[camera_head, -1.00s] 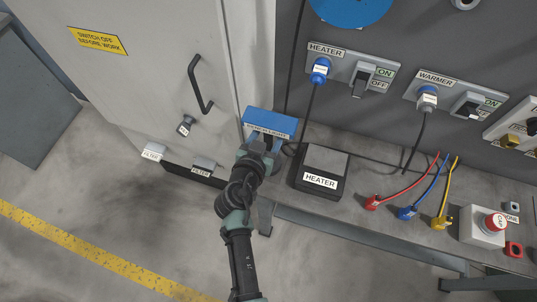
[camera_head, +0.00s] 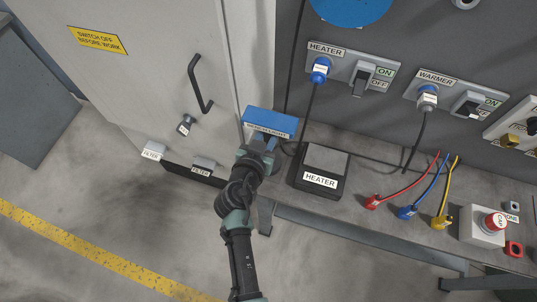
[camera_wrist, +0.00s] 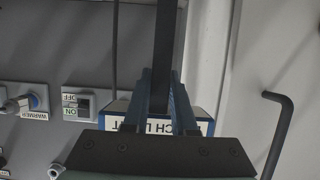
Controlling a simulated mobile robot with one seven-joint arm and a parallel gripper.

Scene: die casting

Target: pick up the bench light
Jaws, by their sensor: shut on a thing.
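The bench light (camera_head: 271,120) is a blue box with a white label, beside the grey cabinet at the back of the bench. It also shows in the wrist view (camera_wrist: 203,114), upside down, with its label partly covered. My gripper (camera_head: 268,146) is at the front of the bench light. In the wrist view my gripper (camera_wrist: 166,85) has its two blue-grey fingers closed on a dark upright bar of the light. The lower part of the light is hidden behind my gripper in the head view.
A black heater box (camera_head: 321,171) stands close on the right. The cabinet door (camera_head: 160,60) with its black handle (camera_head: 200,84) is on the left.

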